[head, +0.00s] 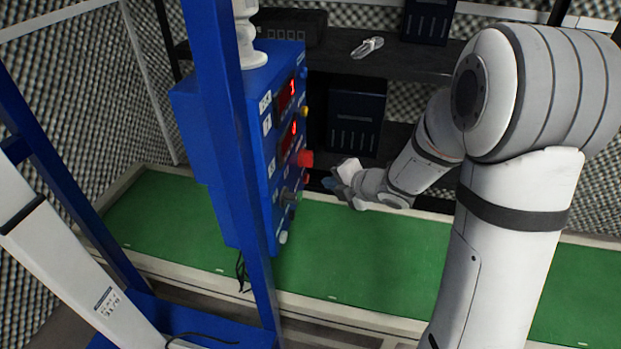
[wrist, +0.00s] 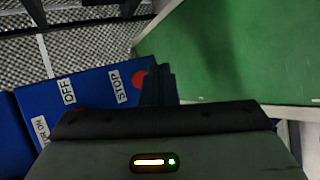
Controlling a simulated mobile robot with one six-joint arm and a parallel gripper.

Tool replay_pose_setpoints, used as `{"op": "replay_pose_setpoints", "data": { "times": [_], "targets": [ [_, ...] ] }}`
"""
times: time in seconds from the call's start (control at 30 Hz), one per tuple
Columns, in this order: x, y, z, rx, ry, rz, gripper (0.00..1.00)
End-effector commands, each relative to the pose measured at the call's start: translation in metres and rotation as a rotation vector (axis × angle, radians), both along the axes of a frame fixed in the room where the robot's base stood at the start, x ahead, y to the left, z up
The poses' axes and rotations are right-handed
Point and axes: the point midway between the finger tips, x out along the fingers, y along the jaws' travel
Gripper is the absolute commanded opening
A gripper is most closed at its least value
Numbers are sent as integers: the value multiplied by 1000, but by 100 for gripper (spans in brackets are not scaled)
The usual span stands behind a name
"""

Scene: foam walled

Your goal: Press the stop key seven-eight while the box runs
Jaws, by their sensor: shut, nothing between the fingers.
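The blue box (head: 257,120) stands left of centre in the head view, with lit red displays (head: 287,95) on its front, seen at a steep angle. A red key (head: 305,158) sticks out of that front. In the wrist view a red key (wrist: 138,79) sits beside the STOP label (wrist: 119,87), partly hidden by my fingers. My gripper (head: 329,183) is shut and empty, just right of and below the red key in the head view. In the wrist view its fingers (wrist: 158,84) overlap the red key's edge. I cannot tell whether they touch it.
An OFF label (wrist: 67,91) is also on the box. A yellow knob (head: 304,111) and other controls are on its front. Blue frame posts (head: 232,150) stand before the box. A dark shelf (head: 385,62) is behind. The green surface (head: 390,255) below is mostly clear.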

Motion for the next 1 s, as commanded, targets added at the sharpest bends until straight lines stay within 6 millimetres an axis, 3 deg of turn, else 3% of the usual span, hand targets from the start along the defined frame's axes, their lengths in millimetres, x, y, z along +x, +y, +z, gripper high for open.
{"op": "replay_pose_setpoints", "data": {
  "times": [0.33,1.0],
  "targets": [
    [-6,-28,0,1,1,-1,0],
    [-6,-29,0,0,0,1,0]
  ]
}}
